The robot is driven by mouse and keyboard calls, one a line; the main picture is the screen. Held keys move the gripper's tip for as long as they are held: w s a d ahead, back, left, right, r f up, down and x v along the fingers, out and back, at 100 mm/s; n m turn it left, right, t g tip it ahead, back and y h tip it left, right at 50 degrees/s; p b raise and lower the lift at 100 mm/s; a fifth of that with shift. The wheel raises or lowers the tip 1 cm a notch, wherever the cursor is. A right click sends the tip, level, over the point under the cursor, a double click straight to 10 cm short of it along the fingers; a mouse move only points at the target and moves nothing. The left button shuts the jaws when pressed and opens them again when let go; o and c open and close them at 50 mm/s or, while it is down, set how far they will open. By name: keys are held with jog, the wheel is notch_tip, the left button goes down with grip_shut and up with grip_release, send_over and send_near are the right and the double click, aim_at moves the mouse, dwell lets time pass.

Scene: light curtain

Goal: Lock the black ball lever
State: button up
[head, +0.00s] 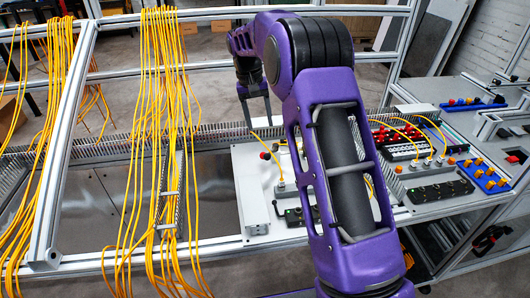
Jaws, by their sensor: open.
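My gripper (259,125) hangs in the upper middle of the head view with its two dark fingers pointing down. The fingers are apart with nothing seen between them. They are above the back left part of the white panel (250,172). A small dark knob (276,203) shows at the front left of the panel, beside a black connector block (294,216). It may be the black ball lever, but it is too small to be sure. A red ball (264,155) stands on the panel below my gripper. My purple arm hides the middle of the panel.
Yellow cables (165,130) hang in a thick bundle at the left, in front of an aluminium frame. Right of my arm are a black connector block (440,191), a row of red knobs (398,140) and blue strips with orange knobs (483,175). Yellow cables arch over the panel.

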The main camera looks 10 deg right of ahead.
aim_at(266, 154)
jog(key=f, duration=0.4)
jog(key=d+f, duration=0.1)
jog(key=f, duration=0.3)
jog(key=d+f, duration=0.1)
jog(key=f, duration=0.3)
jog(key=shift+s+f, duration=0.1)
jog(key=shift+f, duration=0.1)
grip_shut()
dwell(0.9)
